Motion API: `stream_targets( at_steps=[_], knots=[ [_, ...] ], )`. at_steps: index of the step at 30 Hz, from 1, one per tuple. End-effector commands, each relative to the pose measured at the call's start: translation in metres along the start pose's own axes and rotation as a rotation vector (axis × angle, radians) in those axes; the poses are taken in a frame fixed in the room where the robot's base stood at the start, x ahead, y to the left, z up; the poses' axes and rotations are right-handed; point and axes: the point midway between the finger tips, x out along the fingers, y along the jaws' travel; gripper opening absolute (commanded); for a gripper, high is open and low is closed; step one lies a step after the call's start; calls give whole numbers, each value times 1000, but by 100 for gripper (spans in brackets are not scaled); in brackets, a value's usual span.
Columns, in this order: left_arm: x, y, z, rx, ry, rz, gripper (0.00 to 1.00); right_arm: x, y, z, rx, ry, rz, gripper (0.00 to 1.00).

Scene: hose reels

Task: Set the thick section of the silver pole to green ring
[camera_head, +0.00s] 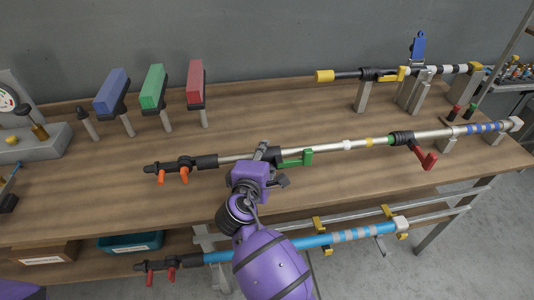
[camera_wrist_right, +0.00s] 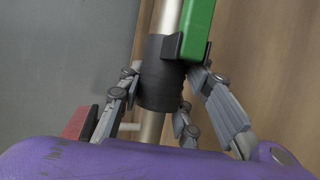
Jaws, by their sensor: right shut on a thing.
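The silver pole (camera_head: 328,148) lies lengthwise across the table, with a black end and orange prongs at left. A black collar (camera_wrist_right: 158,75) with a green lever (camera_head: 295,160) sits on it; the lever also shows in the wrist view (camera_wrist_right: 198,28). My right gripper (camera_head: 264,158) is shut on this black collar, with fingers on both sides of it in the wrist view. Right of the lever the pole has a white ring (camera_head: 347,145), a yellow ring (camera_head: 369,142) and a green ring (camera_head: 391,140). The green ring is beside a black collar with a red lever (camera_head: 426,158). My left gripper is out of view.
Blue (camera_head: 112,92), green (camera_head: 153,87) and red (camera_head: 196,82) blocks stand on posts at the back left. A black and yellow pole (camera_head: 347,75) rests on stands behind. A blue pole (camera_head: 310,242) lies lower, in front. The tabletop between the blocks and silver pole is mostly clear.

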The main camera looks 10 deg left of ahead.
Motion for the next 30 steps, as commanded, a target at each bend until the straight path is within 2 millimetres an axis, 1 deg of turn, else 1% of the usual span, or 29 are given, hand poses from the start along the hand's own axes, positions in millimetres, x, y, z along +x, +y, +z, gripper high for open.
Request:
stream_targets(
  at_steps=[8, 9, 12, 13, 23, 26, 29, 30],
  knots=[
    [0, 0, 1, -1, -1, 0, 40, 0, 0, 0, -6, 0, 1, 0],
    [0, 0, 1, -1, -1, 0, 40, 0, 0, 0, -6, 0, 1, 36],
    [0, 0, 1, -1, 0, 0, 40, 0, 0, 0, -4, 0, 0, 49],
    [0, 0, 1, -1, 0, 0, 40, 0, 0, 0, -4, 0, 0, 52],
    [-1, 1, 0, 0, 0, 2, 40, -2, 0, 0, 0, 0, 0, 52],
    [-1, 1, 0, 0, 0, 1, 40, -10, 0, 0, 1, 0, 0, 52],
    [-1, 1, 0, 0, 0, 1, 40, -28, -1, 0, 3, 1, -2, 52],
    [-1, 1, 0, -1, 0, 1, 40, -36, -1, 0, 3, 2, -3, 52]
  ],
)
